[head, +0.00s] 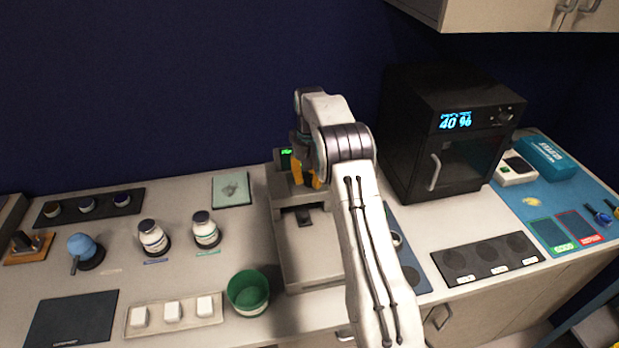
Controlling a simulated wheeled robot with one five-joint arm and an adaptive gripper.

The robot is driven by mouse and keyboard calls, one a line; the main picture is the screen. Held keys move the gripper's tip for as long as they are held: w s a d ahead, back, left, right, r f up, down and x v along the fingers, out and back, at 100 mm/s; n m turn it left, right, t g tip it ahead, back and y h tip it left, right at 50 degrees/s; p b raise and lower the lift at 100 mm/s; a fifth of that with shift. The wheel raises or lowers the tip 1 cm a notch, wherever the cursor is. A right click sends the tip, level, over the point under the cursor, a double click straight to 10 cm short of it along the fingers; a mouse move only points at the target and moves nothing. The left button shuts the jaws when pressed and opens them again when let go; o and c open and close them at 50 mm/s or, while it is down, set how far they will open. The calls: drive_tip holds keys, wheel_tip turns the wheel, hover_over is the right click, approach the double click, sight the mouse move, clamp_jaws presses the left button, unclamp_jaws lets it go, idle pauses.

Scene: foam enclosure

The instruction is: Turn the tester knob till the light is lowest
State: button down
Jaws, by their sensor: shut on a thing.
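The grey tester (286,262) stands at the middle of the counter, with a small green lit display (287,153) on its upright back part. My arm reaches over its right side. My gripper (306,177), with orange fingers, points down at the upper part of the tester, just right of the display. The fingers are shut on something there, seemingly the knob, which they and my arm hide. I cannot make out the knob's angle or a separate light.
A black oven (408,150) showing 40 % stands close to the right of my arm. A green cup (248,293), two white jars (153,238) (205,230) and a tray of white blocks (174,316) stand to the left. A dark wall rises behind.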

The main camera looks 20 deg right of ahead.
sight(309, 177)
drive_tip(key=shift+s+f, duration=0.1)
drive_tip(key=shift+f, duration=0.05)
drive_tip(key=c, duration=0.8)
unclamp_jaws()
drive_tip(key=shift+r, duration=0.2)
drive_tip(key=shift+r, duration=5.75)
drive_tip(key=shift+r, duration=0.1)
